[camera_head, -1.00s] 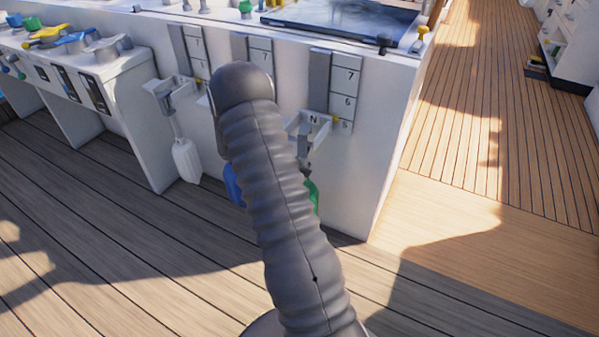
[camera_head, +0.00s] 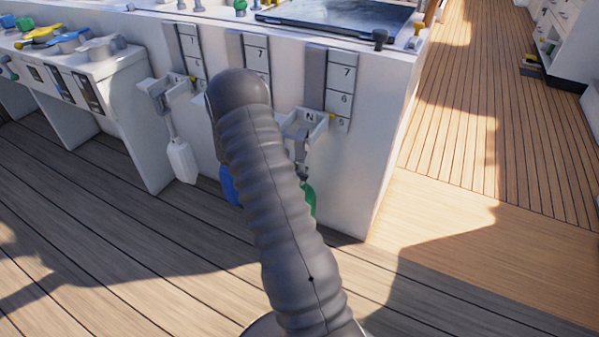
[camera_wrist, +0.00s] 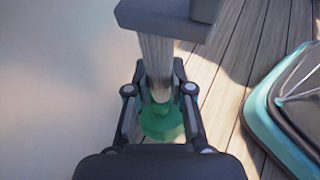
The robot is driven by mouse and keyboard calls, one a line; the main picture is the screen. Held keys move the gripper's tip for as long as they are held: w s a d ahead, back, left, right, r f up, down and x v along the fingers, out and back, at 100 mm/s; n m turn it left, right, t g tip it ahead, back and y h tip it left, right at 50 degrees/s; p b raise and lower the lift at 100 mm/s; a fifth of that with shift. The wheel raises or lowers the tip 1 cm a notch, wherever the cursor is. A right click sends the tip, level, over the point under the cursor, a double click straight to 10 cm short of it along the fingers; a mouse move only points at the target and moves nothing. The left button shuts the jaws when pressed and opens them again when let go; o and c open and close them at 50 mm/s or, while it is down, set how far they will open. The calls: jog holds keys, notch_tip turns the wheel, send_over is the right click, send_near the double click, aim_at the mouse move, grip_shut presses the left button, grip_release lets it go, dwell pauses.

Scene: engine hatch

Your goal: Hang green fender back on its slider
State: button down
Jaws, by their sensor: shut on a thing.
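The green fender (camera_head: 309,198) shows in the head view as a sliver beside my arm, under the right-hand slider (camera_head: 306,124). In the wrist view the fender (camera_wrist: 162,122) lies between my fingers, with a pale strap-like piece (camera_wrist: 156,55) above it. This piece reaches up to a grey bracket (camera_wrist: 165,18). My gripper (camera_wrist: 158,72) is shut on the green fender near its top, just below the bracket. I cannot tell whether the fender is hooked on the slider. My arm hides my gripper in the head view.
A white fender (camera_head: 181,160) hangs from the left slider (camera_head: 168,95). A blue fender (camera_head: 229,185) is partly hidden behind my arm. A white console wall (camera_head: 375,130) stands close behind. A dark, teal-edged object (camera_wrist: 285,110) lies right in the wrist view. The deck to the right is clear.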

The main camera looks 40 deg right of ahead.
jog(key=c, duration=0.9)
grip_release()
jog(key=shift+c, duration=0.2)
jog(key=v, duration=1.2)
